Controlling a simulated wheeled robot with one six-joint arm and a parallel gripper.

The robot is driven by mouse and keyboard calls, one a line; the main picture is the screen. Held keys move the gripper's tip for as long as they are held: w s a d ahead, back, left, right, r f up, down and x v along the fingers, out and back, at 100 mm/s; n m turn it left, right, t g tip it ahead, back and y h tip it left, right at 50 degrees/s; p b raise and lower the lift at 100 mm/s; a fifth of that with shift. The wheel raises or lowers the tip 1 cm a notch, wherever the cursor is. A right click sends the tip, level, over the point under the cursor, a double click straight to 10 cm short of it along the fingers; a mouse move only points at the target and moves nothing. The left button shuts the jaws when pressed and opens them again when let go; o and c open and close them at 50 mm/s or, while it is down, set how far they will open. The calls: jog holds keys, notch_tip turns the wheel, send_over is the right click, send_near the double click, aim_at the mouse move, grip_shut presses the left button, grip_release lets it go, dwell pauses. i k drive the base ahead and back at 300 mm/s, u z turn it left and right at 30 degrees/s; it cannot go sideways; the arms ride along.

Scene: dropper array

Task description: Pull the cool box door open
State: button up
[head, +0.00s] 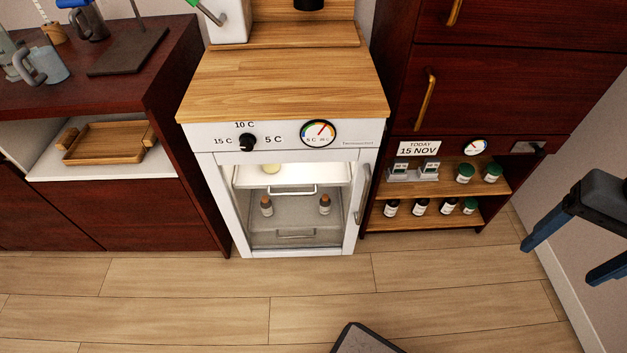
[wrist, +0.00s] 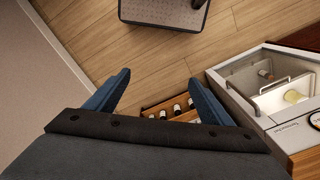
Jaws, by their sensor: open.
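The white cool box (head: 215,200) stands under a wooden top in the middle of the head view. Its glass-fronted door (head: 349,225) looks shut, with an upright metal handle (head: 363,193) on its right side. Small brown bottles (head: 266,206) and wire-handled drawers show through the glass. The cool box also shows at the right of the wrist view (wrist: 222,82). My gripper (head: 558,263) is open and empty at the right of the head view, well to the right of the handle. Its two blue fingers are spread in the wrist view (wrist: 158,78).
A dark red cabinet with open shelves (head: 450,228) of small bottles stands just right of the cool box. A dark cabinet (head: 110,215) with a wooden tray (head: 108,143) is on the left. A wall closes the right side.

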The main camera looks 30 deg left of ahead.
aim_at(210, 163)
jog(key=u, duration=1.4)
jog(key=k, duration=0.3)
jog(key=u, duration=0.35)
jog(key=i, duration=0.35)
